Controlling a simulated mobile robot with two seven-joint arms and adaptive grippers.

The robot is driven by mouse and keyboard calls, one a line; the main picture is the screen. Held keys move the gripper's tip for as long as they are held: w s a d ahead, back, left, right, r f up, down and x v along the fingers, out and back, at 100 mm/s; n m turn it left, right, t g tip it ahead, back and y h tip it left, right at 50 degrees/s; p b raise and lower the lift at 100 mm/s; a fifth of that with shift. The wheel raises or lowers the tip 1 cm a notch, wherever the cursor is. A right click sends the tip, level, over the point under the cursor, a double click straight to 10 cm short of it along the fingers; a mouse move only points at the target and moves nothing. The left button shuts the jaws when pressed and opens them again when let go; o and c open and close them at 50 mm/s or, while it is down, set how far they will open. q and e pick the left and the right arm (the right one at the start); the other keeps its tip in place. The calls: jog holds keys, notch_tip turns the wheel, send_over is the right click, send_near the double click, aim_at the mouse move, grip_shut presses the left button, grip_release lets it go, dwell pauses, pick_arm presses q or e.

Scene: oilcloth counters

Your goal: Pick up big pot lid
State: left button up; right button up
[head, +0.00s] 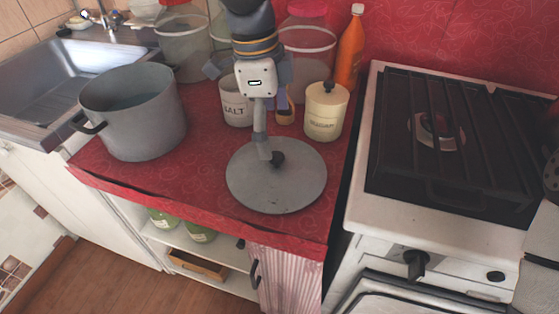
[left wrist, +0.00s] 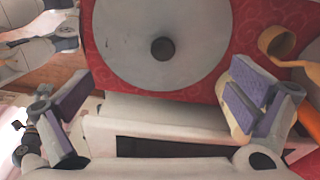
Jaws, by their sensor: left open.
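The big pot lid (head: 252,190) is a flat grey disc with a dark knob (head: 278,158). It lies on the red counter at its front right. It also shows at the top of the left wrist view (left wrist: 200,60), with its knob (left wrist: 163,48) near the middle. My left gripper (head: 268,140) points down over the lid, its near finger partly overlapping the lid in the head view. In the left wrist view its fingers (left wrist: 160,100) are wide apart, with nothing between the pads. Contact with the lid cannot be told. My right gripper is not visible.
A big grey pot (head: 135,115) stands left of the lid. A salt canister (head: 237,105), a cream canister (head: 325,112) and an orange bottle (head: 350,50) stand behind it. The stove (head: 365,195) is to the right, the sink (head: 70,75) far left.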

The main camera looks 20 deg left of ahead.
aim_at(276, 156)
pick_arm(q)
jog(key=f, duration=0.7)
jog(key=shift+w+d+f, duration=0.25)
jog(key=shift+d+f, duration=0.1)
jog(key=c, duration=1.8)
jog(key=shift+s, duration=0.1)
grip_shut()
